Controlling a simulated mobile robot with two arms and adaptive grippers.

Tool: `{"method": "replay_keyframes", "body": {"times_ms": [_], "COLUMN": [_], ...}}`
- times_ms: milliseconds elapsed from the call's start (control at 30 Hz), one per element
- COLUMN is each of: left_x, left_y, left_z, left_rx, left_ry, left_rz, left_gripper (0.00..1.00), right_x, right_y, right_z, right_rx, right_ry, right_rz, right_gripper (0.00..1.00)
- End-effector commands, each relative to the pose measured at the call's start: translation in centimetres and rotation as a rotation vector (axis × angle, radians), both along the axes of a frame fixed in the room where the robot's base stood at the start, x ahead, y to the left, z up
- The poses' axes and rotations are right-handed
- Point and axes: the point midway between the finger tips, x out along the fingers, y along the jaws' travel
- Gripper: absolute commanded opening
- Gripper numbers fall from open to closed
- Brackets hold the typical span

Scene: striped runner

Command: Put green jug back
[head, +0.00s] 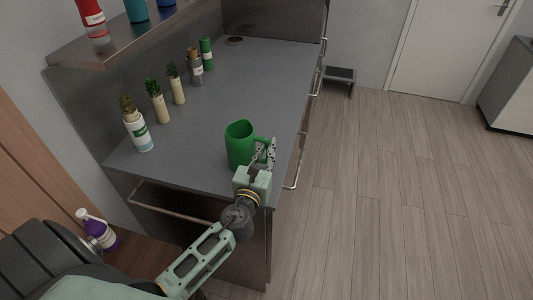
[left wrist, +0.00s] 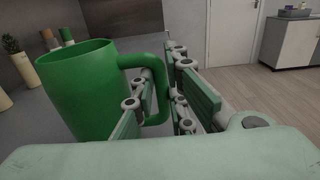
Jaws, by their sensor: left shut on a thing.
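The green jug (head: 238,143) is upright at the front right part of the grey counter (head: 230,85). My left gripper (head: 268,155) is at the handle on the jug's right side. In the left wrist view the jug (left wrist: 78,95) fills the left, and the gripper (left wrist: 168,100) is shut on its handle, one finger through the loop and one outside. I cannot tell whether the jug's base touches the counter. My right gripper is not in view.
A white bottle (head: 138,135), potted plants (head: 157,102) and a green canister (head: 206,55) line the counter's back. A shelf (head: 130,38) with bottles hangs above. Counter between is clear. A step stool (head: 340,76) stands on the floor.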

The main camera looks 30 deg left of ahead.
Motion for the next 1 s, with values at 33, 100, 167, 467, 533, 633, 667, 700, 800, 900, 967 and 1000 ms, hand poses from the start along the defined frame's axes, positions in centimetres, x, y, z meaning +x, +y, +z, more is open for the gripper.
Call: {"method": "replay_keyframes", "body": {"times_ms": [33, 100, 167, 467, 533, 633, 667, 700, 800, 900, 967, 1000], "left_x": [0.1, 0.1, 0.1, 0.0, 0.0, 0.0, 0.0, 0.0, 0.0, -0.2, -1.0, -1.6], "left_y": [0.0, 0.0, 0.0, 0.0, 0.0, 0.0, 0.0, 0.0, 0.0, -0.1, -0.3, -0.4], "left_z": [0.3, 0.3, 0.3, -0.1, -0.1, -0.1, -0.1, -0.1, 0.0, 0.1, -0.1, -0.1], "left_rx": [0.003, 0.003, 0.003, 0.0, 0.0, 0.0, 0.0, 0.0, 0.0, 0.0, 0.0, 0.0], "left_ry": [-0.004, -0.004, -0.004, 0.0, 0.0, 0.0, 0.0, 0.0, -0.001, 0.0, 0.001, 0.001], "left_rz": [0.0, 0.0, 0.0, 0.0, 0.0, 0.0, 0.0, 0.0, 0.0, -0.001, -0.001, -0.002], "left_gripper": [0.0, 0.0, 0.0, 0.27, 0.31, 0.31, 0.31, 0.31, 0.31, 0.31, 0.31, 0.31], "right_x": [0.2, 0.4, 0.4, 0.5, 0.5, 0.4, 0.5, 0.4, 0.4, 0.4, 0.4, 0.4], "right_y": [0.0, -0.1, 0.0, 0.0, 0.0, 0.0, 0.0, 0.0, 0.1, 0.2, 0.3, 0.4], "right_z": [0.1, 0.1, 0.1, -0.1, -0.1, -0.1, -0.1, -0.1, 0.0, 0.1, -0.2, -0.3], "right_rx": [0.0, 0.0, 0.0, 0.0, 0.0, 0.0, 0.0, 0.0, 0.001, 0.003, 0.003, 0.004], "right_ry": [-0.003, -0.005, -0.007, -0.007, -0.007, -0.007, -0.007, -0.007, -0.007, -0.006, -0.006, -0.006], "right_rz": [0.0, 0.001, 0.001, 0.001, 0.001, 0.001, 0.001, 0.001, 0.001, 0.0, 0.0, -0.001], "right_gripper": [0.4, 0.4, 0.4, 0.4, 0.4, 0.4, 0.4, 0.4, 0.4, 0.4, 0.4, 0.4]}}
